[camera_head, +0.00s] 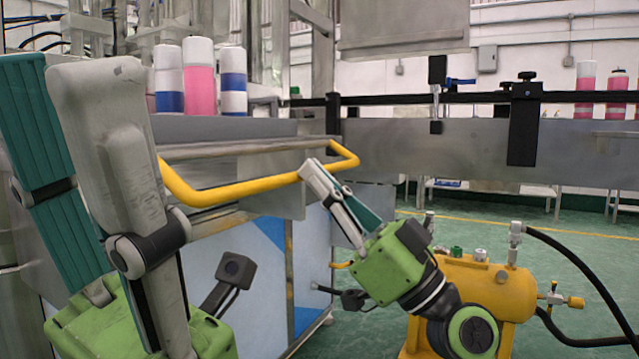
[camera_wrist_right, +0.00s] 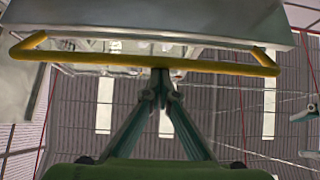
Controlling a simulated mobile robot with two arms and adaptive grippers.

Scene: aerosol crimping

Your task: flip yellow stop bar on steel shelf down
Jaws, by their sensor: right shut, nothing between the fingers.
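The yellow stop bar (camera_head: 245,188) is a bent tube along the front edge of the steel shelf (camera_head: 240,150). It sticks out from the shelf, with an angled arm at each end. My right gripper (camera_head: 312,168) is shut and empty, its fingertips at the bar's right half. In the right wrist view the bar (camera_wrist_right: 100,60) runs across the top, and the closed fingertips (camera_wrist_right: 160,76) meet its lower edge; whether they touch cannot be told. My left gripper (camera_head: 52,62) is large in the left foreground, fingers apart and empty, hiding the bar's left end.
Pink, white and blue cans (camera_head: 199,78) stand above the shelf. A conveyor rail (camera_head: 460,145) with a black clamp (camera_head: 524,125) runs right. A yellow tank (camera_head: 490,290) with black hoses stands on the green floor below, beside my right arm.

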